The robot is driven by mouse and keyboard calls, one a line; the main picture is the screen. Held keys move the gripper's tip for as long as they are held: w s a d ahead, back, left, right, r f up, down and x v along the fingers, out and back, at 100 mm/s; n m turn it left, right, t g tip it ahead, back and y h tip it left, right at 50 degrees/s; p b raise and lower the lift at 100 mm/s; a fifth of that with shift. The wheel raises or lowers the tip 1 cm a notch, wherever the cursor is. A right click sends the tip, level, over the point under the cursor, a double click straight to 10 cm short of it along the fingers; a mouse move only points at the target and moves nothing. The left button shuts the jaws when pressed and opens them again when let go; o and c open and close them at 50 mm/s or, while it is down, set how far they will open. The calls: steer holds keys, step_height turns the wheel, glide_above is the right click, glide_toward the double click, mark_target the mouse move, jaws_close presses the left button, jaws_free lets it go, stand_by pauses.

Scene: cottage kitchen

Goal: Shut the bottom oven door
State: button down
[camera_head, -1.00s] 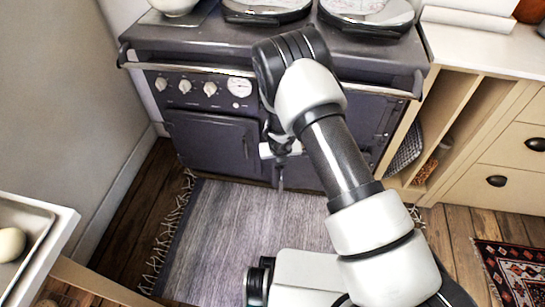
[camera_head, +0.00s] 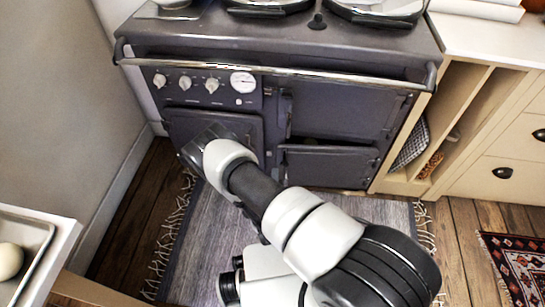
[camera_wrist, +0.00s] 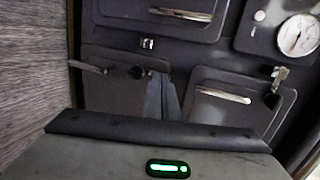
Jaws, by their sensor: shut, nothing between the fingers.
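The dark range cooker's bottom oven door (camera_head: 330,166) is at the lower right of its front. It looks ajar, with a gap along its top edge. It also shows in the sideways wrist view (camera_wrist: 112,85), with a dark gap at its upper edge. In the wrist view, the body of my gripper (camera_wrist: 160,130) fills the lower edge in front of the cooker. I cannot tell any contact with the door.
The upper right door (camera_head: 345,108) and lower left door (camera_head: 215,130) are beside it. A chrome rail (camera_head: 280,72) crosses the cooker front. A grey rug (camera_head: 205,245) covers the floor before it. Cream cabinets (camera_head: 505,150) stand at the right, a tray (camera_head: 30,245) at lower left.

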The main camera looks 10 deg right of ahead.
steer(key=r+b+x, duration=0.1)
steer(key=b+x, duration=0.2)
steer(key=x, duration=0.7)
steer(key=shift+w, duration=0.6)
